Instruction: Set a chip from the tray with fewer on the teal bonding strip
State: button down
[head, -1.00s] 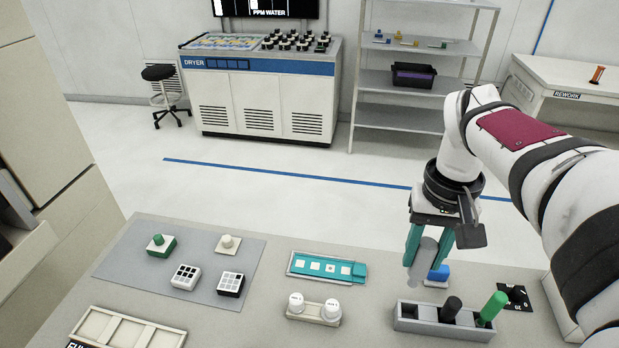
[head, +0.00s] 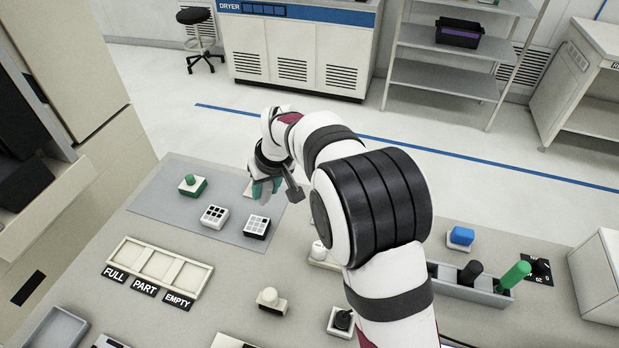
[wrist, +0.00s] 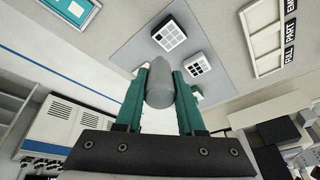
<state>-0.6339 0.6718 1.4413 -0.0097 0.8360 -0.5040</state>
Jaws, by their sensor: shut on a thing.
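My gripper (head: 265,188) is shut on a grey rounded cylinder (wrist: 159,84), which sits between its teal fingers. It hangs near the two small chip trays on the grey mat. The left tray (head: 213,216) is white with several dark squares and also shows in the wrist view (wrist: 199,65). The right tray (head: 257,225) is dark-sided with mostly pale squares on top; it also shows in the wrist view (wrist: 169,33). Which holds fewer chips I cannot tell. The teal bonding strip (wrist: 70,8) is partly in the wrist view; my arm hides it in the head view.
On the mat (head: 160,200) stands a green block with a knob (head: 191,186). A labelled three-part tray (head: 155,268) is at the front left. A grey holder (head: 450,283) with a black and a green pen and a blue block (head: 461,236) are at right.

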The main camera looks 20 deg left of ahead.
jog(key=shift+s+a+f, duration=0.1)
jog(key=shift+a+f, duration=0.1)
jog(key=shift+f, duration=0.2)
jog(key=shift+d+f, duration=0.1)
jog(key=shift+f, duration=2.55)
jog(key=shift+f, duration=0.6)
jog(key=shift+r, duration=3.55)
jog(key=w+d+f, duration=0.1)
jog(key=w+d, duration=0.3)
jog(key=d, duration=0.7)
jog(key=w+d+f, duration=0.1)
jog(key=w+d, duration=0.3)
jog(key=d, duration=0.7)
jog(key=shift+w+a+f, duration=0.1)
jog(key=shift+f, duration=1.4)
jog(key=shift+w+f, duration=0.1)
jog(key=shift+f, duration=1.35)
